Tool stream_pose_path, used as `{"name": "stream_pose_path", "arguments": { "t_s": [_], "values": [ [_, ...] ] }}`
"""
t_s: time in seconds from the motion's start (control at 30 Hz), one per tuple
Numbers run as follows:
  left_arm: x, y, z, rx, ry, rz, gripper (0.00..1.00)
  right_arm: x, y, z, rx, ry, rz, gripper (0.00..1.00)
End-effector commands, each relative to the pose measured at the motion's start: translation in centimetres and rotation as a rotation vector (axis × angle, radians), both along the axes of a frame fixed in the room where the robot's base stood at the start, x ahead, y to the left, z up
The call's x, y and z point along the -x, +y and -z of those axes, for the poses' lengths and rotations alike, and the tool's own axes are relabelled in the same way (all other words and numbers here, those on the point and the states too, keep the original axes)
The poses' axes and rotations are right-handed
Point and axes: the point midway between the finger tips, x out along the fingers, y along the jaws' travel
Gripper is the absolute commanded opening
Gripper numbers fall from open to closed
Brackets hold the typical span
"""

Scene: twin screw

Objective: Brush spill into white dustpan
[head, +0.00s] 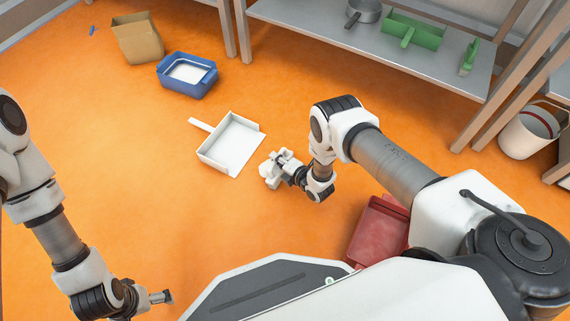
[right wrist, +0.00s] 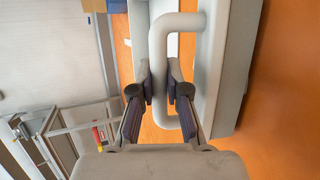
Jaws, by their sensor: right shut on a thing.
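The white dustpan (head: 232,146) lies on the orange floor near the middle of the head view, its handle toward the upper left. My right gripper (head: 274,166) is low over the floor just right of the dustpan, beside a small white thing. In the right wrist view my right gripper (right wrist: 163,88) is shut on a pale looped handle (right wrist: 158,50) joined to a pale body (right wrist: 215,70). I cannot tell whether it is a brush. My left gripper (head: 164,297) is at the lower left, away from everything; its jaws are too small to read. I cannot make out a spill.
A blue tub (head: 203,86) and a cardboard box (head: 138,42) stand at the back left. A red container (head: 380,232) is partly behind my right arm. A white bucket (head: 522,137) stands right. The left floor is clear.

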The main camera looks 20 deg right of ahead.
Motion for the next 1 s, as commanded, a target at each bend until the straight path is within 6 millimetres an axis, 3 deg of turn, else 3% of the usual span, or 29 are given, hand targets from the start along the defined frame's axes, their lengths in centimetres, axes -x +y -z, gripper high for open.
{"name": "stream_pose_path", "arguments": {
  "t_s": [0.97,1.0],
  "values": [
    [-0.6,0.2,6.9,-0.003,-0.017,-0.007,1.00,-9.1,7.5,0.3,-0.001,-0.004,-0.001,0.00],
    [-0.6,0.1,5.5,-0.003,-0.016,-0.007,1.00,-9.0,7.4,-1.1,0.000,-0.002,0.001,0.00]
  ]
}}
